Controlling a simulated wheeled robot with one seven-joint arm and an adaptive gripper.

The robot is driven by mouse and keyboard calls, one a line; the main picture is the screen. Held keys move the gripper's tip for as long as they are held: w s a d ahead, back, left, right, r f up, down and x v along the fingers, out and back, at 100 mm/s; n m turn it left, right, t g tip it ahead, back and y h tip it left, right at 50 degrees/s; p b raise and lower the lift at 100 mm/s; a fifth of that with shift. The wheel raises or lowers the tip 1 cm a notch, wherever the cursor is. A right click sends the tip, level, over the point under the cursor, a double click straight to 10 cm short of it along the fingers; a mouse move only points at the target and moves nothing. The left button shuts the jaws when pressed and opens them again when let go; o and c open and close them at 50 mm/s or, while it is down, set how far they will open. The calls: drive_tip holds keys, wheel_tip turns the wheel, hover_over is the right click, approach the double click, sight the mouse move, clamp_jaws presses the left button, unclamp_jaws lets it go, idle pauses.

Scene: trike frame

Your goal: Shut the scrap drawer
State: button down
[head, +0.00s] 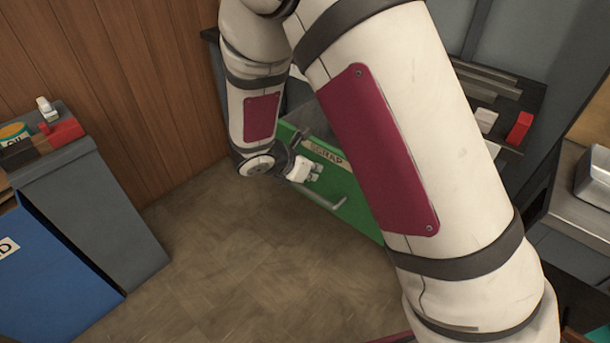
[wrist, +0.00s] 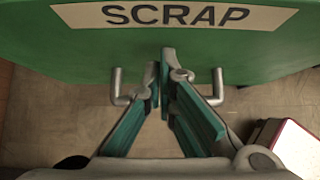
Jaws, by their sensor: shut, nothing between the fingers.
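The green scrap drawer (head: 345,190) has a pale SCRAP label and a grey bar handle (head: 340,208) on its front. It looks pulled out, but my arm hides much of it in the head view. The drawer front (wrist: 60,45) fills the top of the wrist view, with the label (wrist: 175,16) above and the handle's ends (wrist: 117,88) on both sides of my fingers. My gripper (wrist: 164,78) is shut and empty, its tips close to the drawer front below the label. Whether they touch it I cannot tell. In the head view my gripper (head: 314,172) is beside the label.
A grey cabinet (head: 90,200) with a blue front (head: 50,275) stands at the left. A worktop with a red block (head: 520,128) lies behind my arm. A grey counter (head: 575,215) is at the right. The floor (head: 230,260) before the drawer is clear.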

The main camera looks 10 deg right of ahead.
drive_tip(key=shift+d, duration=0.1)
idle(0.3)
drive_tip(key=w+d, duration=0.7)
drive_tip(key=d, duration=0.3)
drive_tip(key=w+d+p, duration=0.1)
drive_tip(key=w+d, duration=0.7)
drive_tip(key=d, duration=0.2)
drive_tip(key=shift+d, duration=0.3)
drive_tip(key=shift+d+r, duration=0.1)
drive_tip(key=shift+r, duration=0.05)
